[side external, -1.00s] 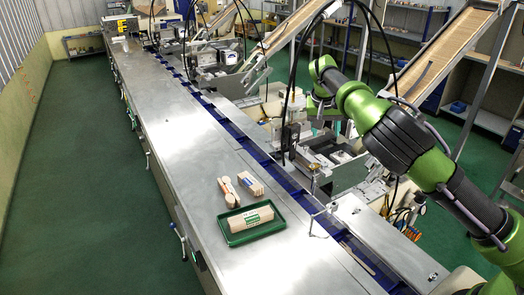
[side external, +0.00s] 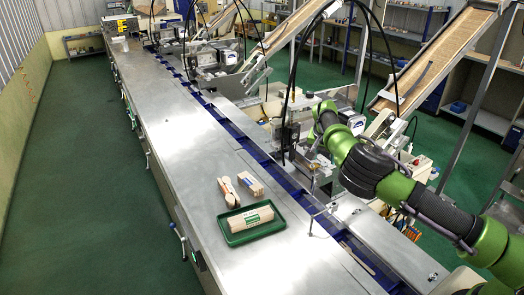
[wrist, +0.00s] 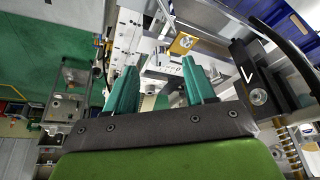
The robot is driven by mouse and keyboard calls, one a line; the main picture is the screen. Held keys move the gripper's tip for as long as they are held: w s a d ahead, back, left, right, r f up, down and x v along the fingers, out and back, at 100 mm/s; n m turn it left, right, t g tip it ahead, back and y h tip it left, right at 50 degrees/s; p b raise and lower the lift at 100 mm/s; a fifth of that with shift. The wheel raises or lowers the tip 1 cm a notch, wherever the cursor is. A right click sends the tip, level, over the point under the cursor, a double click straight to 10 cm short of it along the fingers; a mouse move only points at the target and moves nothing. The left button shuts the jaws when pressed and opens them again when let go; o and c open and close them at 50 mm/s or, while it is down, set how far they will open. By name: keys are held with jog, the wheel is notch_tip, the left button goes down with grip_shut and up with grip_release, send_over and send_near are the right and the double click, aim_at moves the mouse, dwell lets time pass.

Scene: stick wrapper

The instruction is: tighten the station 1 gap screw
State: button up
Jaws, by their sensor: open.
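My gripper (wrist: 160,78) shows in the wrist view as two teal fingers standing well apart with nothing between them. Beyond the fingertips is pale metal station hardware. A brass-coloured plate with a round screw head (wrist: 185,41) lies ahead, near the right finger. A silver round knob (wrist: 258,96) sits on a black block to the right of the fingers. I cannot tell for sure which of these is the station 1 gap screw. Neither is touched by the fingers. In the side view my wrist is low over the near station, and the fingers are hard to make out there.
A green tray (side external: 232,240) with a wrapped bundle stands on the long steel table (side external: 165,170). A blue channel (side external: 262,157) runs along the table. Sloping chutes (side external: 430,60) and black cables hang near my arm.

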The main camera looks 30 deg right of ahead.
aim_at(323, 164)
jog(key=shift+x, duration=1.65)
grip_shut()
jog(key=shift+w+a+m+g, duration=0.15)
jog(key=shift+m+g, duration=0.45)
jog(key=shift+m, duration=1)
grip_release()
jog(key=shift+h, duration=0.3)
jog(key=shift+r, duration=0.1)
jog(key=v, duration=1.6)
jog(key=shift+r, duration=0.35)
